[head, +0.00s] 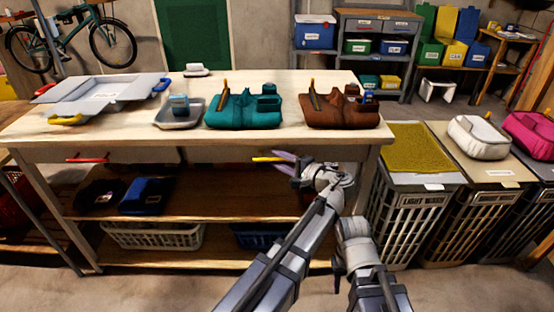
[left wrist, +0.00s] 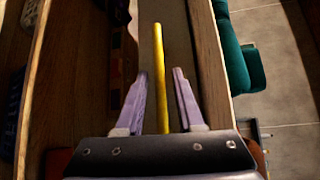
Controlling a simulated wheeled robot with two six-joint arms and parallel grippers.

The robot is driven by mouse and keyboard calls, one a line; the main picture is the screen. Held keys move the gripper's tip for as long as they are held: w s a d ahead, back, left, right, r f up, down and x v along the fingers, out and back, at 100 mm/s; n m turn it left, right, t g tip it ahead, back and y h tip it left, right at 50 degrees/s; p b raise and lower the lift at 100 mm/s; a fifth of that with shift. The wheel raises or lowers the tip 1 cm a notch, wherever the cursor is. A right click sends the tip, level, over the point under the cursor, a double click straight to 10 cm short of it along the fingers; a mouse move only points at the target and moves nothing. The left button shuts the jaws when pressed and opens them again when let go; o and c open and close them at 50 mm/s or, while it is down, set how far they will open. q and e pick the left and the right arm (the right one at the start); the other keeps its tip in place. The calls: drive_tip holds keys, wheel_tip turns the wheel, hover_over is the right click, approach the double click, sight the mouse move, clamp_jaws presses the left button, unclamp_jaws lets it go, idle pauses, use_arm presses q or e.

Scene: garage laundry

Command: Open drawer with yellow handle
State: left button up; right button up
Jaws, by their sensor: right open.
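The yellow handle (head: 268,159) is a thin bar on the front of the right drawer under the wooden workbench top (head: 240,86). That drawer looks closed. My left gripper (head: 287,164) is at the drawer front, over the right end of the handle. In the left wrist view, the yellow bar (left wrist: 160,65) runs between the two lilac fingers of my open left gripper (left wrist: 161,73), with a gap on each side. My right gripper (head: 338,280) hangs low in front of the bench, right of the left arm; its fingers are hard to make out.
A red handle (head: 88,160) marks the left drawer. On the bench stand a grey tray (head: 95,100), a teal caddy (head: 240,115) and a brown caddy (head: 340,113). Laundry hampers (head: 408,215) stand close at the bench's right.

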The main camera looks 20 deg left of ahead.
use_arm(q)
clamp_jaws()
idle(1.2)
